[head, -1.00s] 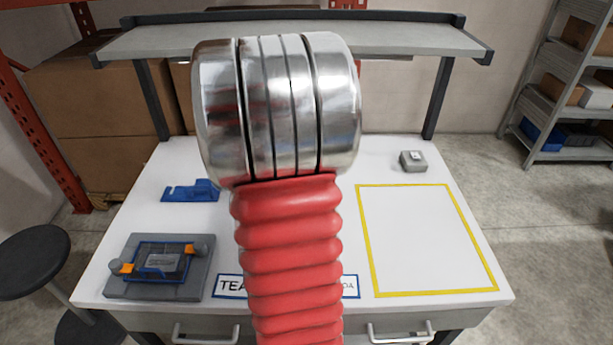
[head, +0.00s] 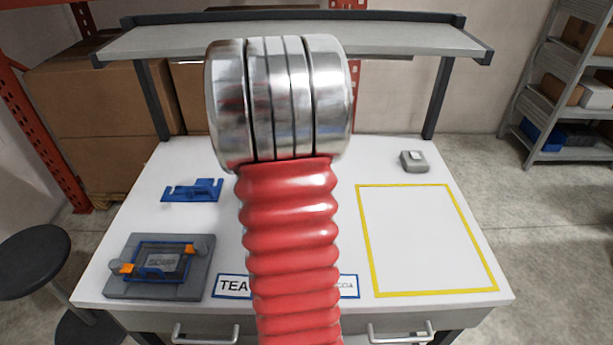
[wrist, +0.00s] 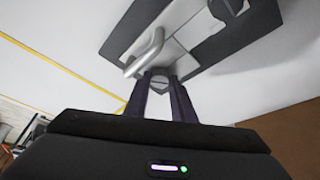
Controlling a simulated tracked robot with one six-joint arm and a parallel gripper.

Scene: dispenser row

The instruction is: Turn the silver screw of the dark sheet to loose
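In the wrist view my gripper (wrist: 160,88) has its two dark fingers apart, one on each side of a small round silver screw head (wrist: 159,83). The screw fills most of the gap; I cannot tell whether the fingers press on it. The screw is by the edge of a dark sheet (wrist: 240,42) with paler plates and a silver bent handle (wrist: 145,54). In the head view my red arm with its metal bands covers the middle, and the gripper, screw and dark sheet are hidden.
On the white table a grey block with a blue-framed device (head: 115,283) sits front left and a blue bracket (head: 192,190) behind it. A yellow-outlined area (head: 365,242) on the right is empty. A small grey box (head: 413,162) stands behind it. A shelf (head: 290,40) spans the back.

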